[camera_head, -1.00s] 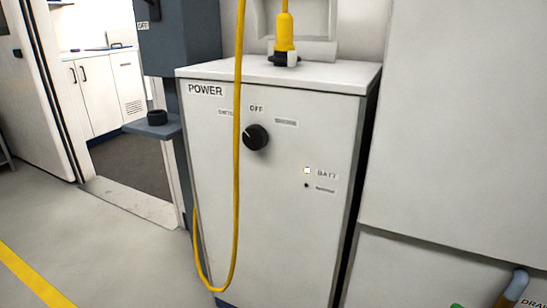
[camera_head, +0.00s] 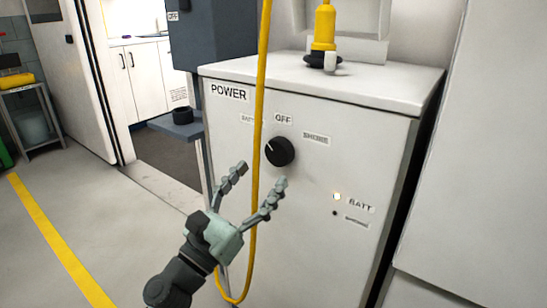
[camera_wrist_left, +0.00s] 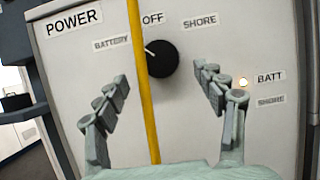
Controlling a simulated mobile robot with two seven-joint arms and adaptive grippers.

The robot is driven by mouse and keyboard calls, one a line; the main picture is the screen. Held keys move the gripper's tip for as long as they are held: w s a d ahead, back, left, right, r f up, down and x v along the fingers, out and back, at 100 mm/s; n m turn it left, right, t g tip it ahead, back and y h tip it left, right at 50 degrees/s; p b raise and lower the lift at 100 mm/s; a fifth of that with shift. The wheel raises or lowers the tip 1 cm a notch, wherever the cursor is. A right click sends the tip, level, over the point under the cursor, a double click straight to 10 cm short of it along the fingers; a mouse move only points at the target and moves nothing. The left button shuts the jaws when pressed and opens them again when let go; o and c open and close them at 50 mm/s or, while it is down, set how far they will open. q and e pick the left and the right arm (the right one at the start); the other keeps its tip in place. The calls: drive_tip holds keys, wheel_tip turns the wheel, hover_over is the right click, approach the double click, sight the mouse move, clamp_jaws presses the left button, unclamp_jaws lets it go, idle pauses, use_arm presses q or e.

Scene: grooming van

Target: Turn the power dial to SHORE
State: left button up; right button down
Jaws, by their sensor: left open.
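The black power dial (camera_head: 280,151) is on the front of the white POWER cabinet (camera_head: 290,220). Its white mark points up and left, toward the BATTERY label (camera_wrist_left: 118,43) in the left wrist view. The OFF label (camera_head: 283,119) is above the dial and the SHORE label (camera_head: 316,138) is to its upper right. My left gripper (camera_head: 261,174) is open and empty, below and in front of the dial, fingers pointing toward it. In the left wrist view the dial (camera_wrist_left: 161,59) shows between the fingertips, beyond them. My right gripper is not seen.
A yellow cable (camera_head: 257,100) hangs in front of the cabinet, left of the dial, and passes between my left fingers in the wrist view. The BATT lamp (camera_head: 337,197) is lit; the lower SHORE lamp (camera_head: 334,213) is dark. A yellow plug (camera_head: 325,28) stands on top.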

sight(276, 158)
use_arm(q)
drive_tip(key=shift+p+x, duration=0.45)
drive_tip(key=shift+x, duration=1.9)
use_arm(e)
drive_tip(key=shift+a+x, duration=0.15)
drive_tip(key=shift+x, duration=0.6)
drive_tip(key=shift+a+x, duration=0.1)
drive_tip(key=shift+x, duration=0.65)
use_arm(q)
drive_tip(key=shift+c, duration=0.3)
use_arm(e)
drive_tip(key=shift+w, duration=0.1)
use_arm(q)
drive_tip(key=c, duration=1.1)
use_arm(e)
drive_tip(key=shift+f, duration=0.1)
